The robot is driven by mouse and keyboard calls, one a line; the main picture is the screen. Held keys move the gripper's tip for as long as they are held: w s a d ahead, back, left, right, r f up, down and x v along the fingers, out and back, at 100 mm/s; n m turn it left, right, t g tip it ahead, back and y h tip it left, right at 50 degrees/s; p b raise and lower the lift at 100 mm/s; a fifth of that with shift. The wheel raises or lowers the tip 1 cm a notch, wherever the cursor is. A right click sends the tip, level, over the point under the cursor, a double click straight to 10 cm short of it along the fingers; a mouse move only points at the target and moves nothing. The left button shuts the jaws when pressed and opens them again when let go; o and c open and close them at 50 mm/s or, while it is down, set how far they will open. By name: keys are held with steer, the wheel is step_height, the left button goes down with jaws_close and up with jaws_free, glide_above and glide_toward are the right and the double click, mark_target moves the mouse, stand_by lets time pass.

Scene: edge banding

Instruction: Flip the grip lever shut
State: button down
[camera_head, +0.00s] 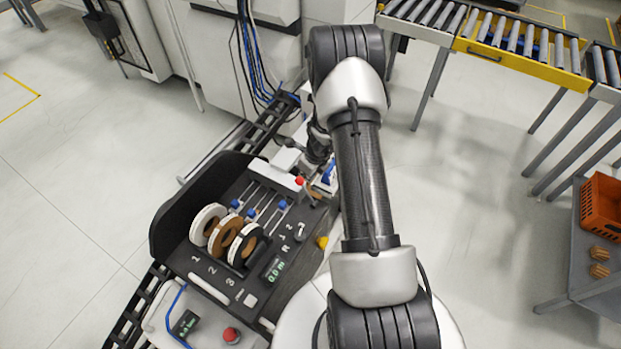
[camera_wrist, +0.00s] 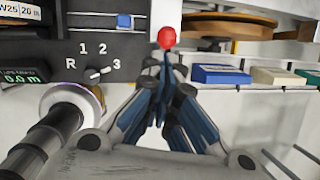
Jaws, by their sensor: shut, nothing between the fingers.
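A red ball knob (camera_wrist: 167,38) tops what looks like the grip lever in the wrist view. It stands just beyond my fingertips, and its shaft is mostly hidden behind them. A red knob on the white block (camera_head: 299,181) in the head view looks like the same one. My gripper (camera_wrist: 167,72) is shut and empty, with its tips just below the knob in the picture. I cannot tell whether they touch the lever. In the head view my gripper is largely hidden behind my arm.
A rotary selector (camera_wrist: 98,74) and a display (camera_wrist: 22,77) sit at left. Blue (camera_wrist: 221,75) and cream (camera_wrist: 276,76) blocks stand at right. Banding rolls (camera_head: 226,234) stand on the dark panel. A roller conveyor (camera_head: 520,45) and an orange crate (camera_head: 601,205) are further right.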

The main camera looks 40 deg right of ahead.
step_height(320, 180, up, 6)
steer(key=p, duration=0.3)
steer(key=shift+w+a, duration=0.35)
steer(key=shift+a, duration=0.05)
